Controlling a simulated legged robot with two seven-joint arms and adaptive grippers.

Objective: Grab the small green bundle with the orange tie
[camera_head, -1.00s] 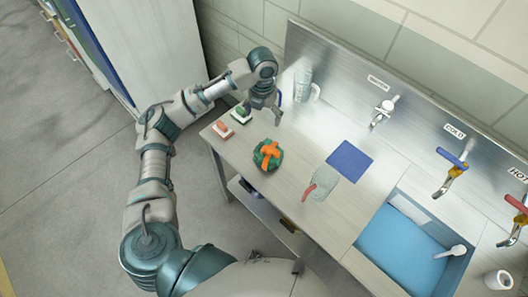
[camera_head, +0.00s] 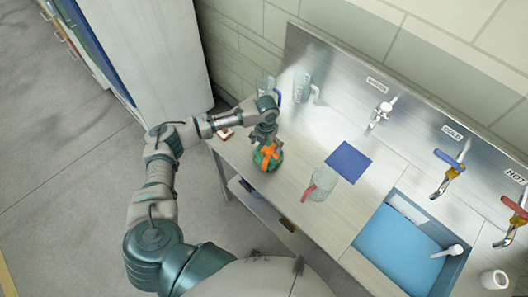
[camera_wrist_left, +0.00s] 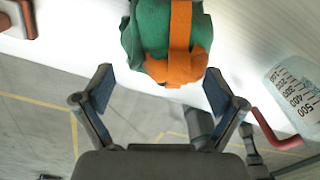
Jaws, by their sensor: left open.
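The small green bundle (camera_head: 261,162) with its orange tie (camera_head: 271,155) sits on the counter near its front left edge. My left gripper (camera_head: 267,139) is directly above or just behind it in the head view and hides part of its top. In the left wrist view the bundle (camera_wrist_left: 148,30) is at the top centre, with the orange tie (camera_wrist_left: 181,35) running down it. The left gripper's two fingers (camera_wrist_left: 158,92) are spread apart and empty, with the bundle just beyond the tips. I cannot tell whether they touch it. My right gripper is not in view.
A clear measuring jug with a red handle (camera_head: 308,191) stands right of the bundle, and it also shows in the wrist view (camera_wrist_left: 297,95). A blue square (camera_head: 349,161) lies behind it. A clear pitcher (camera_head: 302,87) stands by the backsplash. The blue sink (camera_head: 403,249) is at right.

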